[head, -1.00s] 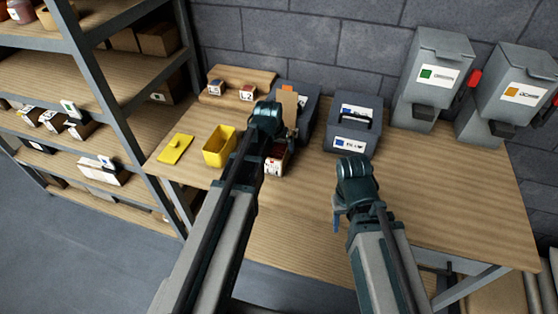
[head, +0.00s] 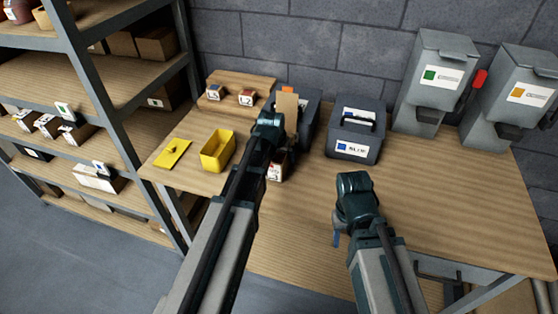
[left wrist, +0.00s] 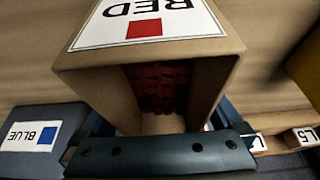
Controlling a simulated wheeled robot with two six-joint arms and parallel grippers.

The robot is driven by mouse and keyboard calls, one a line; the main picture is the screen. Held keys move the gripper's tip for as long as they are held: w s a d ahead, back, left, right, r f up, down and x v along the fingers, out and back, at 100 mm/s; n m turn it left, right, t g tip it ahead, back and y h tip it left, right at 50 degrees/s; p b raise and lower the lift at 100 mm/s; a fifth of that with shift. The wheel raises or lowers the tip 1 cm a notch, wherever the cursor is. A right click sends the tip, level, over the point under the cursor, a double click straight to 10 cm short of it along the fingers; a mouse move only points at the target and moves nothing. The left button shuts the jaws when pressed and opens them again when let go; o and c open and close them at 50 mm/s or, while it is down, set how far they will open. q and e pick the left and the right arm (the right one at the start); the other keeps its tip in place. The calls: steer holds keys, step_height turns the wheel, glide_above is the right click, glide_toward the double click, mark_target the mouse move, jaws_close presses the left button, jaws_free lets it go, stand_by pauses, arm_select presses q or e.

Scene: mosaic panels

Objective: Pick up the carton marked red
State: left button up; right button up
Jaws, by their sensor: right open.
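The carton marked red (left wrist: 146,84) fills the middle of the left wrist view. Its RED label with a red square appears upside down, and red contents show inside its open side. In the head view a small labelled carton (head: 277,172), apparently the same one, stands on the table, partly hidden by my left arm. My left gripper (head: 276,148) is over it. In the left wrist view the gripper's dark parts show on both sides of the carton; whether they press on it is unclear. My right gripper (head: 340,232) is open and empty above the table.
A grey bin with a blue label (head: 357,132) stands right of the carton, another grey bin (head: 309,108) behind it. A yellow box (head: 217,150) and yellow lid (head: 172,153) lie left. Two grey dispensers (head: 430,85) stand at back right. The table's right middle is clear.

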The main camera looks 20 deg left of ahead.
arm_select(q)
jaws_close()
stand_by(0.3)
steer(key=shift+r, duration=0.1)
arm_select(e)
steer(key=shift+r, duration=0.1)
